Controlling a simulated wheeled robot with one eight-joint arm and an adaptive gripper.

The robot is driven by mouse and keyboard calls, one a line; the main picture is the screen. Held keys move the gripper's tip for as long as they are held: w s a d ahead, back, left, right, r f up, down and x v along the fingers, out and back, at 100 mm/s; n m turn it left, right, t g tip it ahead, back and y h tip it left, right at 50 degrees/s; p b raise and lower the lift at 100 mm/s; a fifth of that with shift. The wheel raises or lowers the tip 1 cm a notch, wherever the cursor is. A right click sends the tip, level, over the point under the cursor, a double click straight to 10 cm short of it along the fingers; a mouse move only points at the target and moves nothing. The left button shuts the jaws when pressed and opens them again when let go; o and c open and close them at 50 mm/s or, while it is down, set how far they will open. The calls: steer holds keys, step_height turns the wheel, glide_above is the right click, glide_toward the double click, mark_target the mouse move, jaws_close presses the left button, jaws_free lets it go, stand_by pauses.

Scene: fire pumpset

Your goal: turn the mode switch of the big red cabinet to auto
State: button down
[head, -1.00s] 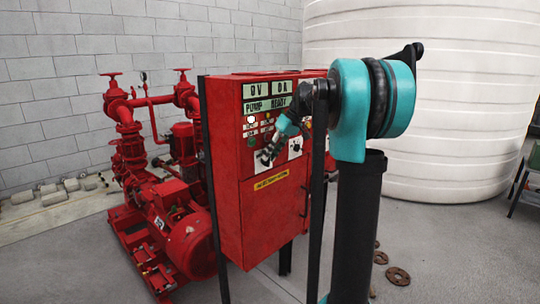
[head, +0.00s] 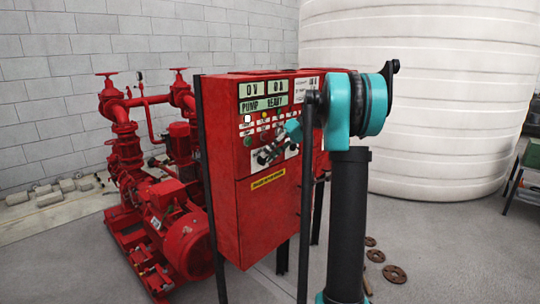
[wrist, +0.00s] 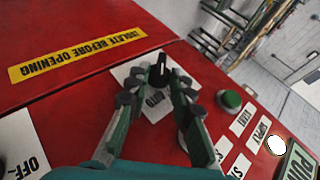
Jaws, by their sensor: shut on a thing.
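The big red cabinet (head: 255,215) stands in the middle of the head view, with its display and control panel on the front. The knob's pale mark appears to point toward the top of the wrist picture, away from the AUTO text. My gripper (wrist: 157,84) is at the panel with a finger on either side of the knob, shut on it.
A green button (wrist: 230,100) and several labels sit beside the switch. A yellow warning strip (head: 268,179) is below the panel. Red pumps and pipes (head: 165,220) stand to the left, and a big white tank (head: 430,130) behind right. Loose flanges (head: 394,274) lie on the floor.

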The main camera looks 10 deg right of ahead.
steer(key=shift+f, duration=0.1)
steer(key=c, duration=1.6)
jaws_free()
steer(key=shift+c, duration=0.2)
steer(key=shift+d, duration=0.1)
steer(key=v, duration=1.2)
